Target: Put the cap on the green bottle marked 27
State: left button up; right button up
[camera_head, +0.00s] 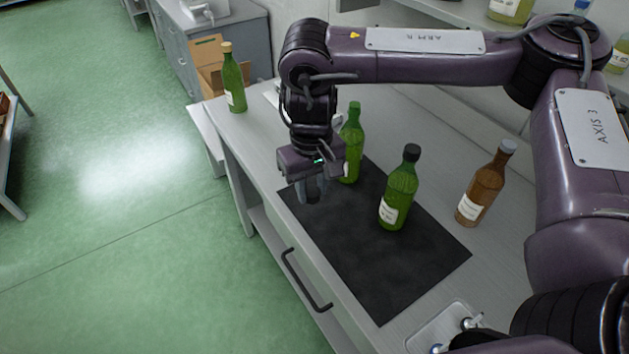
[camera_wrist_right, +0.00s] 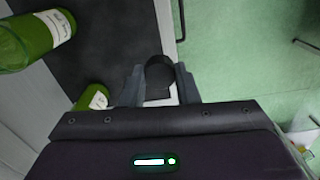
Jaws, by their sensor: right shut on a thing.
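My right gripper (camera_head: 313,190) is over the left edge of the dark mat. In the right wrist view it (camera_wrist_right: 160,85) is shut on a round black cap (camera_wrist_right: 160,73). A green bottle (camera_head: 350,140) with a bare green neck stands upright just right of the gripper, partly hidden by it. A second green bottle (camera_head: 398,195) on the mat wears a black cap. A third green bottle (camera_head: 233,82) with a tan top stands at the far left end. Numbers on the labels are too small to read. My left gripper is out of view.
A brown bottle (camera_head: 483,185) with a grey cap stands right of the dark mat (camera_head: 350,265). A pale tray (camera_head: 415,338) with small metal items lies at the near end of the bench. The near half of the mat is clear. A cardboard box (camera_head: 208,68) stands behind.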

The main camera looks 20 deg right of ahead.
aim_at(353, 132)
jog(key=i+j, duration=0.55)
jog(key=j, duration=0.25)
jog(key=z, duration=1.6)
